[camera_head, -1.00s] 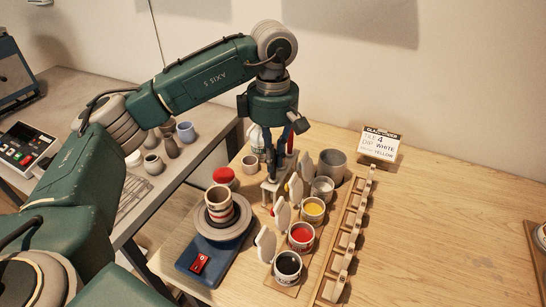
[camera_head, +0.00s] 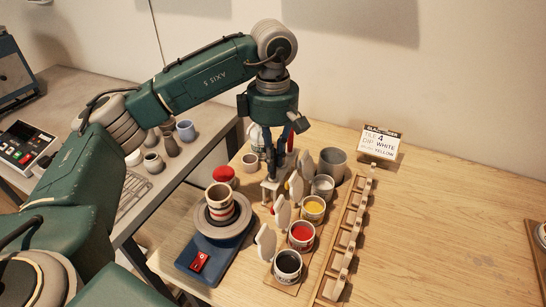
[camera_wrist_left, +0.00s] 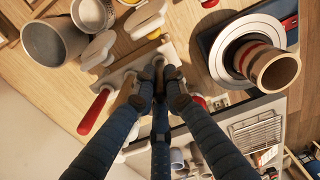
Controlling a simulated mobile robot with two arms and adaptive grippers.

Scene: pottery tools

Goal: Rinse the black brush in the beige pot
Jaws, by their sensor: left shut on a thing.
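My left gripper (camera_head: 272,178) points down at the pale tool stand (camera_head: 265,199) and is shut. In the left wrist view its fingertips (camera_wrist_left: 160,76) meet around something thin standing in the stand, which I take to be the black brush; the fingers hide most of it and its colour is unclear. A wide plain grey-beige pot (camera_head: 332,166) stands behind the paint cans, apart from the gripper; it also shows in the left wrist view (camera_wrist_left: 52,44). I cannot tell for certain that it is the beige pot. My right gripper is out of view.
Cans of black (camera_head: 288,266), red (camera_head: 301,236) and yellow paint (camera_head: 313,210) stand beside white tiles. A striped cup (camera_head: 220,206) sits on the wheel (camera_head: 213,233). A wooden rack (camera_head: 345,243) and sign (camera_head: 380,144) are to the right.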

